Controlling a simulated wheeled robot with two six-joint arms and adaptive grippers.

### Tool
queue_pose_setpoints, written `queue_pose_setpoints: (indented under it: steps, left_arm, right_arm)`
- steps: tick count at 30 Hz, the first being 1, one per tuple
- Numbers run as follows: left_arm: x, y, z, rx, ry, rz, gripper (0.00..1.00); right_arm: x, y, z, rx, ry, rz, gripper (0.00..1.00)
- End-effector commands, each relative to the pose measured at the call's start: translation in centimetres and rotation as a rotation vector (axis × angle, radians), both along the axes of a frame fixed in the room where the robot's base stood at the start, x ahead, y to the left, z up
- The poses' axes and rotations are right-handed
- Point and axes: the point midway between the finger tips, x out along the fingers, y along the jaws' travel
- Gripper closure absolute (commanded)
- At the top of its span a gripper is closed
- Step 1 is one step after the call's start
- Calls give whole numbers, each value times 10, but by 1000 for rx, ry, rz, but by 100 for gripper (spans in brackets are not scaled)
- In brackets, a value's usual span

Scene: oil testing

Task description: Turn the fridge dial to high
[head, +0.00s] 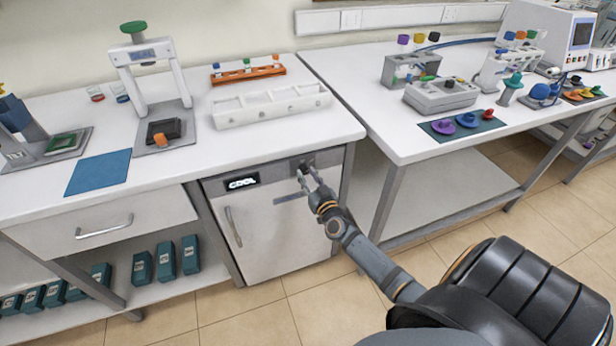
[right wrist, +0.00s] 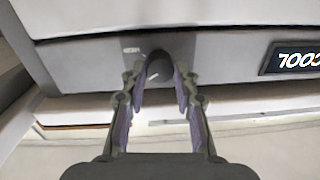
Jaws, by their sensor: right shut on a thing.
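The small fridge (head: 275,232) sits under the left bench, with a grey control strip along its top. A lit display (head: 243,182) on the strip reads COOL. The dark round dial (head: 303,166) is at the right end of the strip. My right gripper (head: 311,177) reaches it from the front. In the right wrist view the dial (right wrist: 159,66) sits between the two fingertips (right wrist: 160,80), which close on its sides. The dial's marks are too small to read. My left gripper is not in view.
The white bench top (head: 235,135) hangs just above the fridge strip. The fridge door handle (head: 233,227) stands out at the left. A table leg (head: 391,203) is to the right. The tiled floor (head: 320,275) before the fridge is clear apart from my arm.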

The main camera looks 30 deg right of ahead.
Motion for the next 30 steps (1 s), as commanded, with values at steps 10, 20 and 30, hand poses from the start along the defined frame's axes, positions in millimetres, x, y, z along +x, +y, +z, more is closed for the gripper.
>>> queue_pose_setpoints:
  steps: [10,20,30]
  left_arm:
    - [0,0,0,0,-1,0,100]
    - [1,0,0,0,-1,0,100]
    - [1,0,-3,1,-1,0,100]
  right_arm:
    - [0,0,0,134,-32,0,100]
    - [0,0,0,422,-103,0,100]
    - [0,0,-1,724,-175,0,100]
